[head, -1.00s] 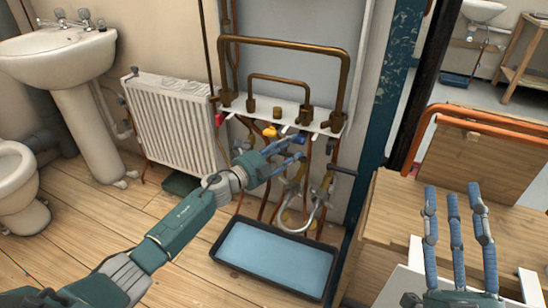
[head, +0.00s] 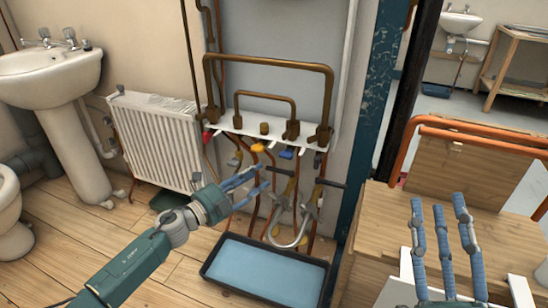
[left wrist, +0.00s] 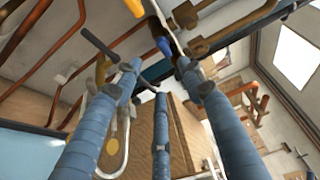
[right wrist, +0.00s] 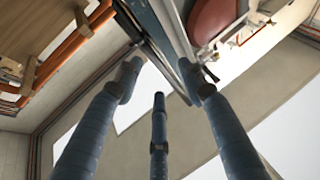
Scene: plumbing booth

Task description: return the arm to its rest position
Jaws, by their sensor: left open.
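My left gripper (head: 260,182) is open and empty, in front of the lower pipes and above the tray. Its blue fingers are spread apart in the left wrist view (left wrist: 160,80), with nothing between them. My left arm (head: 130,268) reaches in from the lower left. My right gripper (head: 440,208) is at the lower right, over the wooden bench area, with its three fingers pointing up and apart. The right wrist view shows these fingers (right wrist: 160,85) spread and empty.
Copper pipes (head: 270,60) with yellow (head: 257,149) and blue (head: 286,154) valve handles stand on the wall. A black tray (head: 318,284) with a blue inside lies on the floor below. A radiator (head: 155,145) and a sink (head: 50,75) are left. The wooden bench (head: 400,225) is right.

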